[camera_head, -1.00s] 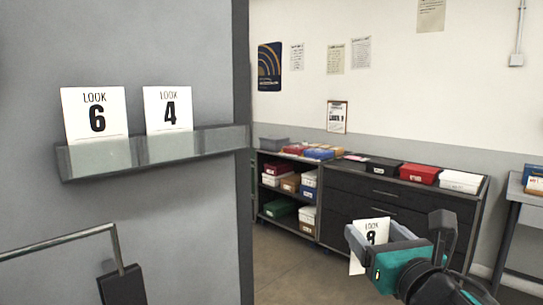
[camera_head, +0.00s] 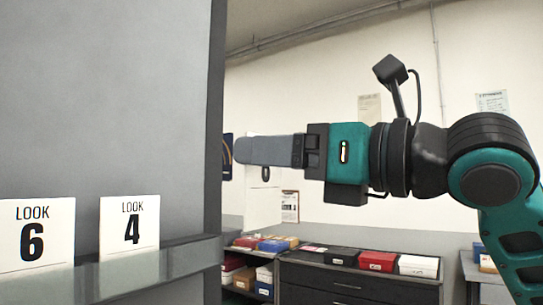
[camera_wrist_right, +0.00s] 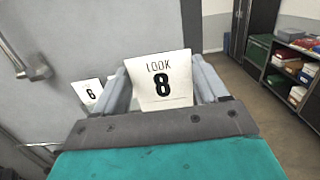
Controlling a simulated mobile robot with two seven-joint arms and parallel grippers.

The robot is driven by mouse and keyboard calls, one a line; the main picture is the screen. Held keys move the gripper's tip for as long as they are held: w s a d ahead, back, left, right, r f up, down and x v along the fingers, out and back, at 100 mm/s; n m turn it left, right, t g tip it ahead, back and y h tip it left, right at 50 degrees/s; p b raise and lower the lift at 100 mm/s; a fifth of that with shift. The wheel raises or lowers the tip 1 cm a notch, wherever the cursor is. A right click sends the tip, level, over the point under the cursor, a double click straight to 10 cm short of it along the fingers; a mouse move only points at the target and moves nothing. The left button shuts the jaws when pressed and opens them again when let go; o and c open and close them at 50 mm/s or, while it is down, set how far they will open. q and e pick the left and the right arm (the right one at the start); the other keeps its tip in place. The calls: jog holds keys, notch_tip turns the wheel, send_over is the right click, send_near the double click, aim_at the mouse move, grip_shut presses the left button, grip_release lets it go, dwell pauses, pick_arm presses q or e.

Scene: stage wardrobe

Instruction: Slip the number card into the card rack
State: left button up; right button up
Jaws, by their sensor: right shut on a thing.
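The number card (camera_wrist_right: 162,62), white with "LOOK 8", stands between the fingers of my right gripper (camera_wrist_right: 163,84) in the right wrist view. In the head view the right gripper (camera_head: 243,150) points left, shut on the card (camera_head: 262,205), which hangs below the fingers and is partly covered by them. The card rack (camera_head: 188,262) is a clear-fronted rail on the grey panel, lower left. It holds card "6" (camera_head: 36,232) and card "4" (camera_head: 130,225). The gripper is above and right of the rack, the held card apart from it. My left gripper is not in view.
The grey panel's dark edge (camera_head: 217,110) is close to the gripper's fingertips in the picture. A dark cabinet (camera_head: 350,283) with boxes on top stands behind, by the wall. A door handle (camera_wrist_right: 35,70) shows at left in the wrist view.

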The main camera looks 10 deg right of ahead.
jog(key=shift+f+x, duration=0.25)
jog(key=shift+x, duration=1.75)
jog(key=shift+f+x, duration=0.3)
jog(key=shift+x, duration=1.65)
jog(key=shift+f+x, duration=0.25)
jog(key=shift+x, duration=1.75)
jog(key=shift+f+b, duration=0.85)
jog(key=shift+f, duration=0.05)
jog(key=shift+f+b, duration=0.55)
jog(key=shift+f, duration=0.95)
jog(key=o, duration=1)
jog(key=shift+o, duration=0.2)
